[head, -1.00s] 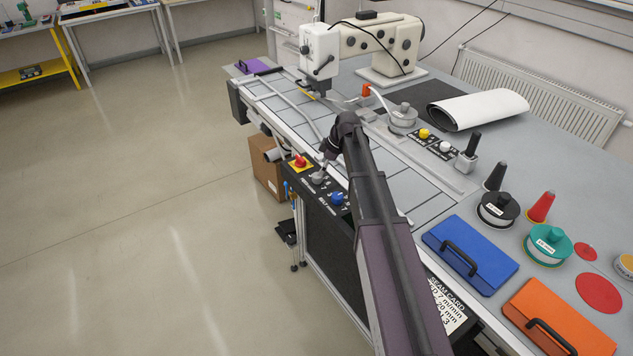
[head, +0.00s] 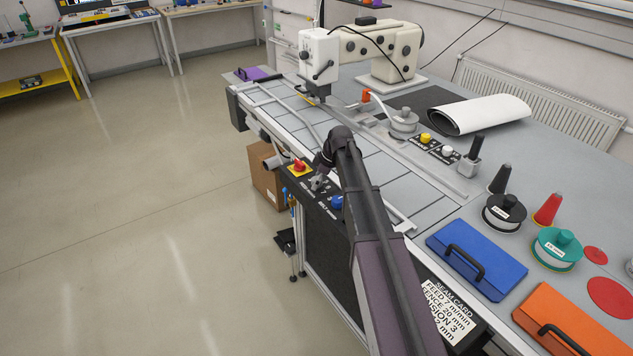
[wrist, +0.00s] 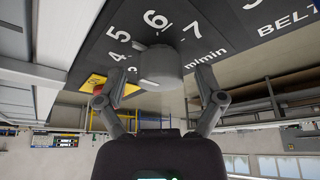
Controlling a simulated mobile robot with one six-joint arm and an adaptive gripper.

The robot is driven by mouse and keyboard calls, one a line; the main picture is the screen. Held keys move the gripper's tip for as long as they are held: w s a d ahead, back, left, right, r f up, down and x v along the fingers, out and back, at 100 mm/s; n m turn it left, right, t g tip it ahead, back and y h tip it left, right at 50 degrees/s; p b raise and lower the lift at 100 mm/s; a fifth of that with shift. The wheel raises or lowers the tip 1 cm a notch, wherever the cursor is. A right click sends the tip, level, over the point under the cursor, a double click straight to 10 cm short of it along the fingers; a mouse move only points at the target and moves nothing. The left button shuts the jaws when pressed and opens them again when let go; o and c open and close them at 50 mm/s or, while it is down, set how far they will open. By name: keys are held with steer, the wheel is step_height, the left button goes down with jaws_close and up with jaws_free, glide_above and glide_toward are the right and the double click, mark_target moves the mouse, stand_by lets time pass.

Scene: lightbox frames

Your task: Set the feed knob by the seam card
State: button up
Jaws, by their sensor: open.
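The grey feed knob (wrist: 160,68) sits on the black panel (wrist: 95,50), ringed by white numbers including 5, 6 and 7, with "m/min" beside it. A short white mark shows at its edge between 5 and 6; I cannot tell for sure that it is the pointer. My gripper (wrist: 158,98) is open, one finger on each side of the knob, with no clear contact seen.
A red button on a yellow plate (head: 299,168) and a blue knob (head: 337,202) flank the feed knob closely. A blue case (head: 490,255) and orange case (head: 560,318) lie on the table. The sewing machine head (head: 320,55) stands at the back. Floor at left is clear.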

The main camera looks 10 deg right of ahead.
steer(key=c, duration=1.2)
steer(key=shift+o, duration=0.2)
steer(key=shift+s+m, duration=0.1)
steer(key=shift+m, duration=0.3)
steer(key=m+t, duration=0.1)
steer(key=m, duration=0.1)
steer(key=shift+m+h, duration=0.4)
steer(key=m+t+h, duration=0.1)
steer(key=m, duration=0.3)
steer(key=m+h, duration=0.1)
steer(key=m, duration=0.2)
steer(key=m+h, duration=0.1)
steer(key=m, duration=0.1)
steer(key=shift+m+t, duration=0.3)
steer(key=shift+m, duration=0.1)
steer(key=shift+m+h, duration=1.1)
steer(key=shift+m, duration=1.2)
